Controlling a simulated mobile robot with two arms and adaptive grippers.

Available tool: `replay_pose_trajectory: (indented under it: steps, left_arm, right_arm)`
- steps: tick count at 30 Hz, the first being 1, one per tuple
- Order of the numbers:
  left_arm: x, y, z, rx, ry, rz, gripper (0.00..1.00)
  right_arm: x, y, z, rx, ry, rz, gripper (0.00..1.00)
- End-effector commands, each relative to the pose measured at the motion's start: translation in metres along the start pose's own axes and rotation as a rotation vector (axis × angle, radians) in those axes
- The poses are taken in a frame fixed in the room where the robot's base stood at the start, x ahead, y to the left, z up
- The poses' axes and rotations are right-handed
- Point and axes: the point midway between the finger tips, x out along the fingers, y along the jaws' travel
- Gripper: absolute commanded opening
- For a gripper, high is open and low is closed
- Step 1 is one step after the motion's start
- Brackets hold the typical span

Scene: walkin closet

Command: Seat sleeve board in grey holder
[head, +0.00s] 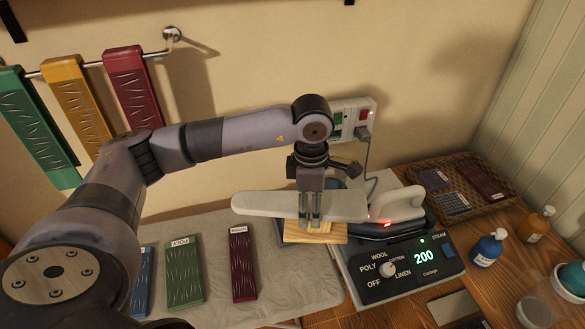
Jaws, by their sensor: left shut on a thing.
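My left gripper (310,213) points down and is shut on the sleeve board (262,206), a long, pale, padded board with a rounded left end. The board lies roughly level across the picture, and its right end reaches in front of the iron. A light wooden piece (318,237) shows under the board below the fingers; I cannot tell whether it is the board's foot. I cannot clearly make out the grey holder; the board, gripper and wooden piece cover that area. My right gripper is not in view.
A white iron (395,203) sits on a steam station (378,283) to the right. Labelled green (184,270) and dark red (243,265) strips lie on the grey mat (215,307). A wicker tray (485,170) and bottles (488,247) stand further right. Coloured boards hang on a wall rail at left.

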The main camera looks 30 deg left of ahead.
Motion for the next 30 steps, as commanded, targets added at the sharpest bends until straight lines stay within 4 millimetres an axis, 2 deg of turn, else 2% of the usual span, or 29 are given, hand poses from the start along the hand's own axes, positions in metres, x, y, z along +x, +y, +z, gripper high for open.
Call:
replay_pose_trajectory:
  steps: [1, 7, 15, 21, 25, 30]
  left_arm:
    - [-0.005, 0.008, -0.002, -0.146, 0.0, -0.001, 0.12]
    - [-0.007, 0.038, -0.013, -0.769, 0.006, -0.001, 0.12]
    - [-0.006, 0.07, -0.033, -1.507, 0.023, 0.004, 0.12]
    - [-0.005, 0.082, -0.043, -1.824, 0.032, 0.01, 0.12]
    - [-0.003, 0.085, -0.045, -1.904, 0.035, 0.012, 0.12]
    - [0.002, 0.085, -0.045, -1.917, 0.035, 0.013, 0.12]
  right_arm:
    - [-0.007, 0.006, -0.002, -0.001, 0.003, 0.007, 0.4]
    - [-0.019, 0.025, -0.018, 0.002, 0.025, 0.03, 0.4]
    - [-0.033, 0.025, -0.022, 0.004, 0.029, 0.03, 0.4]
    - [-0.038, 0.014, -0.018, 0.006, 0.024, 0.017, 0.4]
    - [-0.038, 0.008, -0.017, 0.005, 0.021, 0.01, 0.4]
    - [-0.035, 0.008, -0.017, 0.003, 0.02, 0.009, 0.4]
